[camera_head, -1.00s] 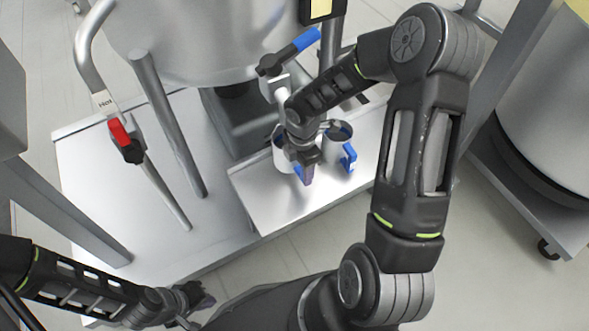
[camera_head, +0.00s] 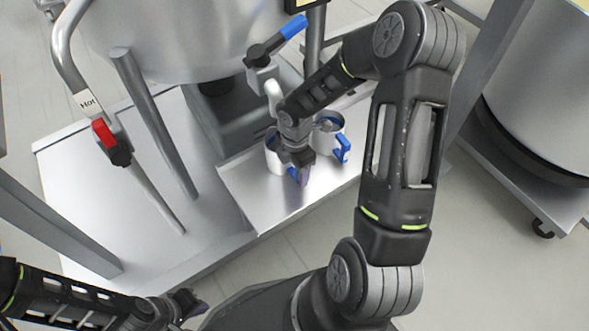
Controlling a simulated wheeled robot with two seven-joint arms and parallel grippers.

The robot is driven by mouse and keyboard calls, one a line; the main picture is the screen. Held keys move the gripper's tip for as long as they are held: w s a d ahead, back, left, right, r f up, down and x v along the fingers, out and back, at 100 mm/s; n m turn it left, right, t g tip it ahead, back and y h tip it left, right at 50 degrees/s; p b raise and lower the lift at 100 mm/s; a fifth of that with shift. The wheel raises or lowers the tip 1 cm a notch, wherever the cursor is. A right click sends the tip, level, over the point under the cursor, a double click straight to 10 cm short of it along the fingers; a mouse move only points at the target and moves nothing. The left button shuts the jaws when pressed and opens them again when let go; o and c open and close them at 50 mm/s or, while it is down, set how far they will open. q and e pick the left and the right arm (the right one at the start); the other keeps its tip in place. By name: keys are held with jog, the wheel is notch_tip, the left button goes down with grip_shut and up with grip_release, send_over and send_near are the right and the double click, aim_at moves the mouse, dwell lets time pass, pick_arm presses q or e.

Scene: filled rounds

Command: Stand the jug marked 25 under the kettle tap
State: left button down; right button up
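Two metal jugs with blue handles stand close together on the steel tray (camera_head: 240,190). The left jug (camera_head: 273,158) is partly hidden by my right gripper (camera_head: 301,178), whose fingers point down at that jug's blue handle. Whether the fingers are closed on it cannot be told. The right jug (camera_head: 327,141) stands just beside it. No mark can be read on either jug. The kettle tap (camera_head: 263,72), with a blue lever, has its pale spout above the left jug; the arm hides part of this. My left gripper (camera_head: 193,306) is low at the left, away from the jugs; its opening is unclear.
The big steel kettle (camera_head: 180,40) stands behind the tray. A pipe labelled Hot with a red-handled valve (camera_head: 104,133) and steel legs stand at the left. The steel platform (camera_head: 90,170) is mostly bare. Another vessel (camera_head: 540,100) is on a wheeled stand at the right.

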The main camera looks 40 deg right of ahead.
jog(key=shift+o, duration=1.2)
jog(key=shift+r, duration=0.1)
jog(key=shift+r+p, duration=0.3)
jog(key=shift+r, duration=0.3)
notch_tip(320, 180, up, 11)
jog(key=p, duration=0.3)
